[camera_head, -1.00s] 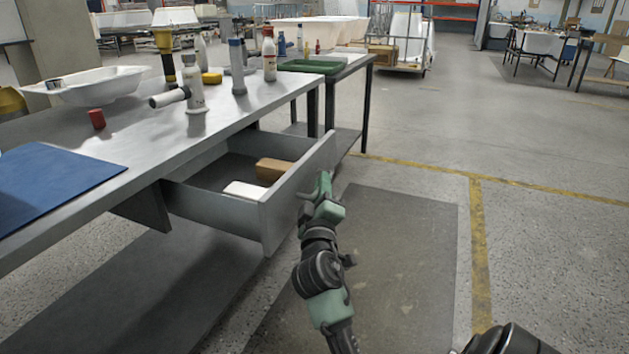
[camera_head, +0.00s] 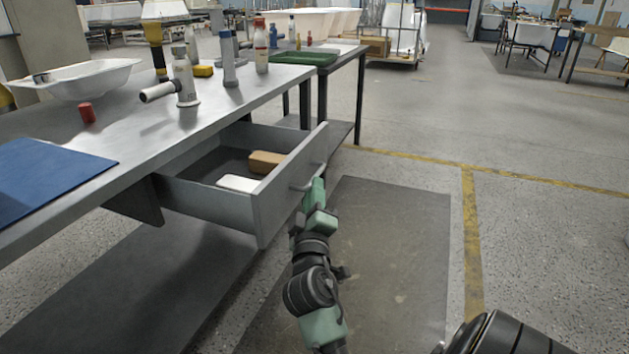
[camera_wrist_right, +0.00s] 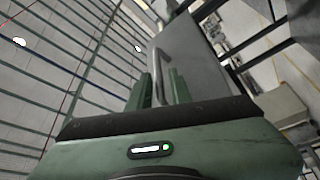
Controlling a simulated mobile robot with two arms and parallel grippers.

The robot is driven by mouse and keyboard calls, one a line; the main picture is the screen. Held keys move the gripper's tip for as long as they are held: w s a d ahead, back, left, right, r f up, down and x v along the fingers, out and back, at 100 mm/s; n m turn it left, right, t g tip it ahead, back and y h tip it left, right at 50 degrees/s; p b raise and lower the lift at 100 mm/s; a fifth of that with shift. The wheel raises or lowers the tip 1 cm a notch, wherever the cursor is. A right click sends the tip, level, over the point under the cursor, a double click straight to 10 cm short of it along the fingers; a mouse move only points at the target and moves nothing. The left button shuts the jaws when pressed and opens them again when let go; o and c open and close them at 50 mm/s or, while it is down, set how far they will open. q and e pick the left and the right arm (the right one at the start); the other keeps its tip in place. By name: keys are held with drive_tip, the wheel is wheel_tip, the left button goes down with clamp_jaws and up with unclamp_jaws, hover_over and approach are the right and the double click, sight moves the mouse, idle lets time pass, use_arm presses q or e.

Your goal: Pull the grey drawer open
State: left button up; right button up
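The grey drawer (camera_head: 282,194) stands pulled out of the metal workbench, its inside showing. Its bar handle (camera_head: 308,176) is on the front panel. My right gripper (camera_head: 312,192) is just outside that panel, close to the handle. In the right wrist view the two green fingers (camera_wrist_right: 160,88) are apart, and the handle (camera_wrist_right: 159,72) shows in the gap between them, with space on its sides. I cannot tell how deep it sits there. My left gripper is not in view.
A tan block (camera_head: 266,162) and a white block (camera_head: 239,183) lie in the drawer. The workbench (camera_head: 130,135) carries bottles, a basin (camera_head: 80,82), a red cylinder (camera_head: 87,113) and a blue mat (camera_head: 45,175). The floor right of the drawer is clear.

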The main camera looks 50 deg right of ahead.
drive_tip(key=shift+v, duration=1.65)
